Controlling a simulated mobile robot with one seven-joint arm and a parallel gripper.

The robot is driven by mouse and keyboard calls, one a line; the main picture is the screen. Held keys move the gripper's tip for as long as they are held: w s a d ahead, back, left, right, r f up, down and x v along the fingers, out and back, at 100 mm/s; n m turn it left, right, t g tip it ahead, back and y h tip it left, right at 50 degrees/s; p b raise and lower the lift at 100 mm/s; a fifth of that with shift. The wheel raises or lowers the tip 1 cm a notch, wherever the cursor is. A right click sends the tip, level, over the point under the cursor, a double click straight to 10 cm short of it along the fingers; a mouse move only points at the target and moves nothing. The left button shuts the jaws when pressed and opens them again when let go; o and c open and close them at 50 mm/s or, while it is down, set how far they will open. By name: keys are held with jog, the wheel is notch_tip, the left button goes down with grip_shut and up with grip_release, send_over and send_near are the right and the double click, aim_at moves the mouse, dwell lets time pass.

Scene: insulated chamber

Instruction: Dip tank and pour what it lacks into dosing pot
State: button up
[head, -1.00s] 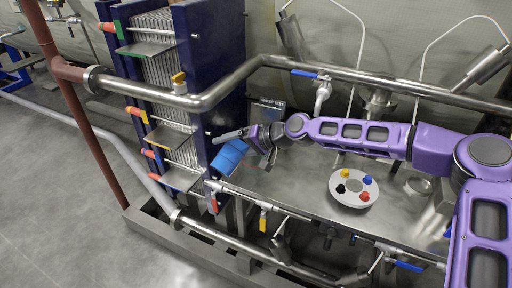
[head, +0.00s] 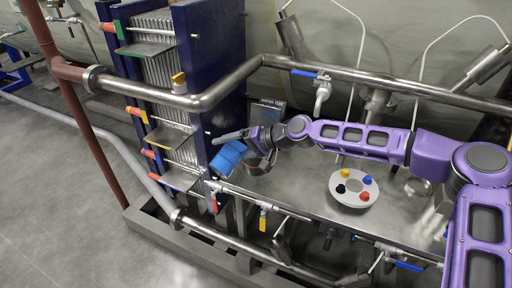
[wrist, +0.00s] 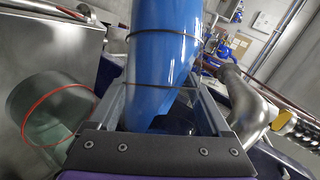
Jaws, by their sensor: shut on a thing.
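My gripper (head: 246,142) is shut on a blue vessel (head: 228,157), which is tilted beside the dark blue plate stack. In the wrist view the blue vessel (wrist: 165,50) stands between the jaws, with dark bands around it. Its mouth and contents cannot be made out. An open grey cylinder with a red ring (wrist: 50,112) is left of the jaws in the wrist view; I cannot tell whether it is the dosing pot. A steel round pot (head: 258,164) shows just below my gripper in the head view, partly hidden. I cannot identify the tank with certainty.
A white disc with coloured knobs (head: 341,198) lies on the steel deck (head: 300,185), right of the vessel. The dark blue plate stack (head: 220,70) stands close left. Valves and a pipe (head: 300,257) run along the front.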

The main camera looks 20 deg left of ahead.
jog(key=shift+s+m+g, duration=0.1)
jog(key=shift+m+g, duration=0.2)
jog(key=shift+m, duration=0.1)
dwell(0.8)
jog(key=shift+w+r+m+g+y, duration=0.4)
jog(key=shift+w+r+m, duration=0.05)
jog(key=shift+m, duration=0.05)
dwell(1.6)
jog(key=shift+f+g, duration=0.1)
jog(key=shift+g, duration=0.2)
dwell(1.2)
jog(key=shift+s+f+n+t, duration=0.35)
jog(key=shift+s+n+t, duration=0.15)
jog(key=shift+t, duration=0.1)
jog(key=shift+w+r+n+t+h, duration=0.1)
jog(key=shift+w+n+t+h, duration=0.1)
jog(key=shift+n+t+h, duration=0.3)
